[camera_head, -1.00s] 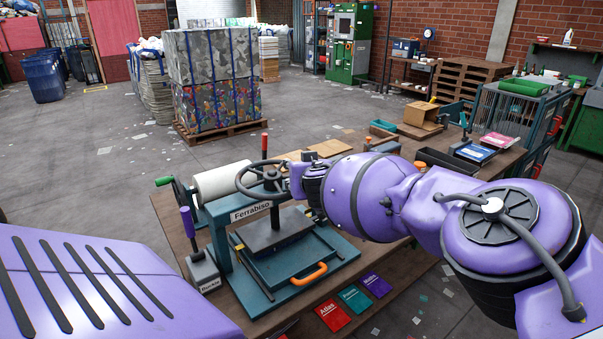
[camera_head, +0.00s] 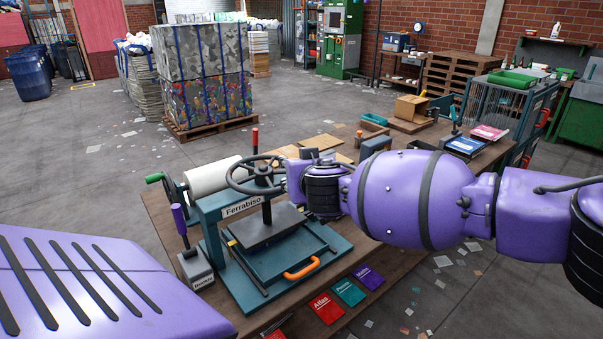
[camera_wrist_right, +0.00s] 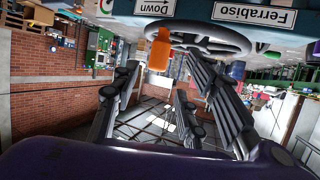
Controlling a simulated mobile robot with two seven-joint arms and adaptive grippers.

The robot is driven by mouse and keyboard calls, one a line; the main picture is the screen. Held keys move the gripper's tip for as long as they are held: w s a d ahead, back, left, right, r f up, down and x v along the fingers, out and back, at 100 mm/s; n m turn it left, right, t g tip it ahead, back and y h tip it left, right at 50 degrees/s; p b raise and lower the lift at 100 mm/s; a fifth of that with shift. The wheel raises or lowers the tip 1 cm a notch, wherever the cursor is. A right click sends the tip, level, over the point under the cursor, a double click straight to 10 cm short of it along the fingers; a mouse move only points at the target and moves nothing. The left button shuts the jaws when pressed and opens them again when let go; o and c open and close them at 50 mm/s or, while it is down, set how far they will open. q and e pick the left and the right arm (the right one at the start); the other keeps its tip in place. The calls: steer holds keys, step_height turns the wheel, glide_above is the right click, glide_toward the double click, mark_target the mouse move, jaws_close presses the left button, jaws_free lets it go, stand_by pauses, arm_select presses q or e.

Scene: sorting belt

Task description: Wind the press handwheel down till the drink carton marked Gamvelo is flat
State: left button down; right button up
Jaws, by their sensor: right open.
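The press, labelled Ferrabiso (camera_head: 241,207), stands on the bench with a dark handwheel (camera_head: 231,181) on top. Its dark pressing plate (camera_head: 262,228) is over a teal base with an orange pull handle (camera_head: 301,269). I can make out no drink carton marked Gamvelo in either view. My right gripper (camera_head: 290,178) is at the right side of the wheel, partly hidden by my wrist. In the right wrist view, upside down, its fingers are spread apart. An orange grip (camera_wrist_right: 160,50) and the wheel rim (camera_wrist_right: 222,47) show beyond them. My left gripper is not in view.
A white roller (camera_head: 213,178) lies behind the press. A grey box with a purple-handled lever (camera_head: 182,222) stands left of it. Red, green and purple booklets (camera_head: 348,291) lie at the front right. Cardboard and a blue-grey box (camera_head: 375,147) are behind my right wrist.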

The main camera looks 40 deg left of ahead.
steer(key=shift+v, duration=1.85)
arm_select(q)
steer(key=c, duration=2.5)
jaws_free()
